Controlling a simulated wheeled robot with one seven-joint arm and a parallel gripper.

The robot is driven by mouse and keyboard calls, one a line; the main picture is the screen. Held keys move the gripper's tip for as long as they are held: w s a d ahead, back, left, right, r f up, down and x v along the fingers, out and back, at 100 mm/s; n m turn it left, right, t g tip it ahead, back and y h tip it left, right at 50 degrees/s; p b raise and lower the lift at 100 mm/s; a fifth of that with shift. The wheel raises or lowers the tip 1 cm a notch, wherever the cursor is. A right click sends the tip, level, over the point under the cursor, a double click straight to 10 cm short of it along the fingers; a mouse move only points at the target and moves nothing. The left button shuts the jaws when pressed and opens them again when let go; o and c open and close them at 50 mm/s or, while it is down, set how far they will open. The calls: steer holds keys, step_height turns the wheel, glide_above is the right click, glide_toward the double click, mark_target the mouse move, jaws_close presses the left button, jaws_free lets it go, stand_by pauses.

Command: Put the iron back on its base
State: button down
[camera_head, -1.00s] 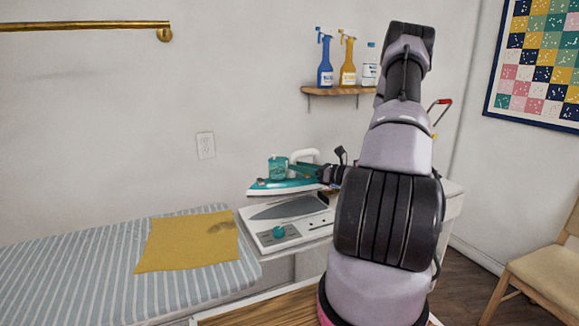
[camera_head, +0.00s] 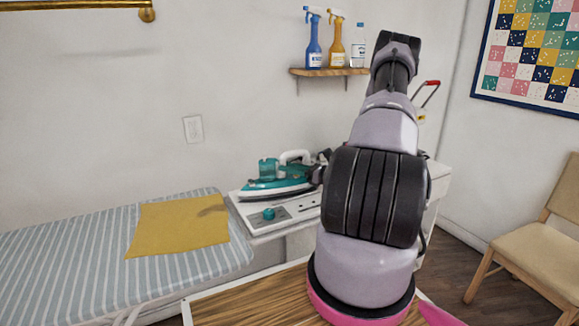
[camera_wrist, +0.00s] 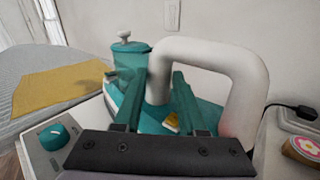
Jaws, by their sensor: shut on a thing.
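The teal iron (camera_head: 276,184) with its white handle sits low over the white base (camera_head: 287,212) in the head view, soleplate roughly level. The head view shows no clear gap beneath it, but I cannot tell whether it rests fully. The base has a teal knob (camera_head: 268,214) at its front left. In the wrist view the handle (camera_wrist: 215,55) arches at the right, and the teal tank (camera_wrist: 128,62) stands at the left. My gripper (camera_wrist: 161,78) is shut on the handle's near post, one finger on each side. In the head view my arm hides much of the gripper.
A striped ironing board (camera_head: 80,250) with a mustard cloth (camera_head: 178,225) is to the left. A shelf (camera_head: 330,71) with bottles is on the wall above. A chair (camera_head: 530,255) stands far right.

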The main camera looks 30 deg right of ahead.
steer(key=shift+f, duration=0.45)
stand_by(0.5)
steer(key=shift+c, duration=2)
jaws_free()
steer(key=shift+f, duration=0.1)
steer(key=shift+s+d, duration=0.1)
steer(key=v, duration=1)
steer(key=shift+s+d, duration=0.15)
steer(key=shift+s, duration=0.05)
